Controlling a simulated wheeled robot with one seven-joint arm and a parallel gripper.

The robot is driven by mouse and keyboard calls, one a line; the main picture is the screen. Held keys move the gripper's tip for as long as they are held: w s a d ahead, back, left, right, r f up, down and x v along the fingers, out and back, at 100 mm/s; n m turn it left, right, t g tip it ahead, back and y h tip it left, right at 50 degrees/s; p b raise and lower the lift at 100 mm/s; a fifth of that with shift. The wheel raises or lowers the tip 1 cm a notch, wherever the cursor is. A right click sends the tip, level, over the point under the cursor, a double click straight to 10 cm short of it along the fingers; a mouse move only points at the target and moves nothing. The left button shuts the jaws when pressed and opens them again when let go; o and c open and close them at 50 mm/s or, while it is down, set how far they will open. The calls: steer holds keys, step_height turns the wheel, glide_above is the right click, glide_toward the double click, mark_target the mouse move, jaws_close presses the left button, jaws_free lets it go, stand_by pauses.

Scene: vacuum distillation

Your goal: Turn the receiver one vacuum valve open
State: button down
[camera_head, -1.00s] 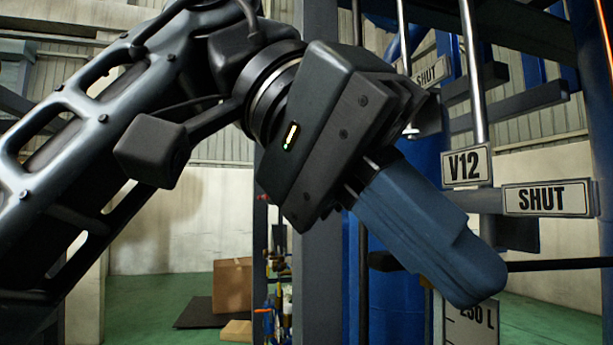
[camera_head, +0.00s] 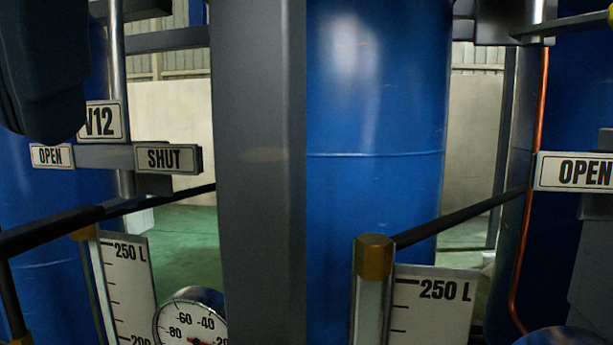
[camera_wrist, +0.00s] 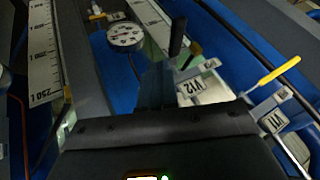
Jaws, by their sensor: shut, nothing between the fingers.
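The plate V12 (camera_head: 101,121) is at the left in the head view, with an OPEN plate (camera_head: 52,156) and a SHUT plate (camera_head: 170,158) just below it. My gripper (camera_head: 48,125) is at the upper left edge of that view, in front of the V12 plate and partly covering it. In the wrist view my gripper (camera_wrist: 157,80) is shut and empty, beside the V12 plate (camera_wrist: 197,88). A black handle (camera_wrist: 177,38) stands close to it. A yellow handle (camera_wrist: 280,69) is further right, near the V11 plate (camera_wrist: 272,122). I cannot tell which handle belongs to receiver one.
A grey post (camera_head: 261,180) and a blue vessel (camera_head: 375,130) fill the middle. A round gauge (camera_head: 190,318) and 250 L scales (camera_head: 435,300) stand low. Black rails (camera_head: 460,215) cross in front. Another OPEN plate (camera_head: 580,172) is at the right.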

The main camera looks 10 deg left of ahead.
steer(key=x, duration=0.9)
steer(key=shift+w+a+y+p, duration=0.15)
steer(key=shift+a+y+p, duration=0.15)
steer(key=shift+a+p, duration=0.05)
steer(key=shift+a+r, duration=0.1)
